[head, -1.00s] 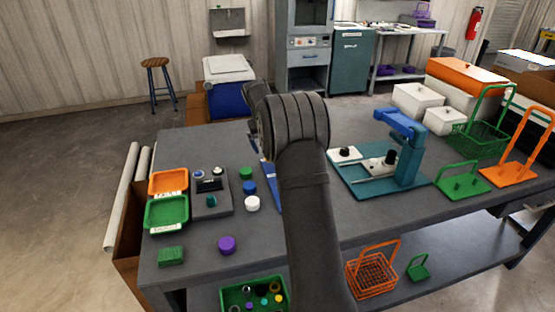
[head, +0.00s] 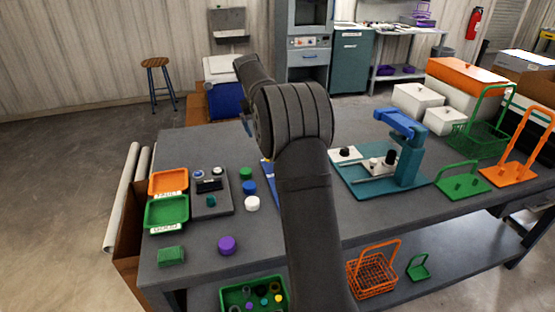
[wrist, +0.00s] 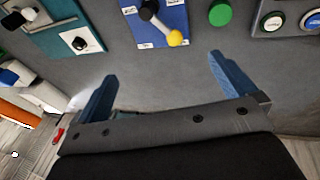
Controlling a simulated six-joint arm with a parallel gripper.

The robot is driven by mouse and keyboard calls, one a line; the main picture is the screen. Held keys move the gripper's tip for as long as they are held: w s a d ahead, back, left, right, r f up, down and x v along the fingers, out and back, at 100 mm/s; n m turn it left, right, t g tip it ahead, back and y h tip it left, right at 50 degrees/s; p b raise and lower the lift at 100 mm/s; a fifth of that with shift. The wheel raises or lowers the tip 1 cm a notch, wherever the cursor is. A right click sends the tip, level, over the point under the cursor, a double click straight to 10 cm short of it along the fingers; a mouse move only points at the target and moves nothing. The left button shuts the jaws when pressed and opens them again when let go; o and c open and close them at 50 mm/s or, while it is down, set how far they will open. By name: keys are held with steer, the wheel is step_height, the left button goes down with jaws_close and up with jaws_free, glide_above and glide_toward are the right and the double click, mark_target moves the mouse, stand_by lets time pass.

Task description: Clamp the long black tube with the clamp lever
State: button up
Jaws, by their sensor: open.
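The clamp fixture is a teal base (head: 362,185) with white blocks, a teal post and a blue clamp lever (head: 400,122) on top, right of my arm in the head view. A corner of the fixture, with a black knob (wrist: 80,43), shows in the wrist view.
Green and orange trays (head: 168,182) and a grey button box (head: 211,203) are at the table's left. Green, blue, white and purple caps (head: 227,245) stand near it. Wire baskets (head: 480,136) and white boxes (head: 410,98) are at the right.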

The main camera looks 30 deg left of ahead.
steer(key=shift+v, duration=0.95)
